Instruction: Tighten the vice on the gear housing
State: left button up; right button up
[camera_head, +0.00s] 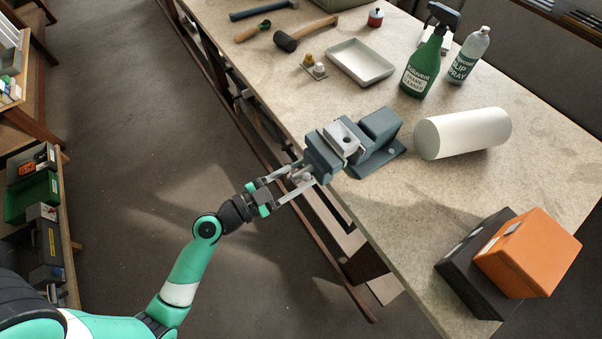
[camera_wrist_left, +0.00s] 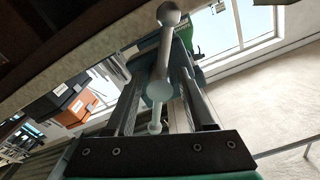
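The blue-grey vice (camera_head: 379,127) stands at the table's near left edge. The light grey gear housing (camera_head: 344,139) sits between its jaws; I cannot tell how tightly. My left gripper (camera_head: 304,175) reaches the vice's screw end from the left. In the left wrist view, the metal vice handle (camera_wrist_left: 168,15), a bar with ball ends, runs between the two fingers. The fingers stand apart on either side of the handle and screw head, with gaps showing, so the gripper looks open around them. My right gripper is in neither view.
A white roll (camera_head: 464,133) lies right of the vice. An orange box (camera_head: 528,252) and a dark box (camera_head: 470,268) are at the near right. The table between is clear.

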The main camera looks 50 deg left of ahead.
pick_arm(q)
grip_shut()
dwell(1.2)
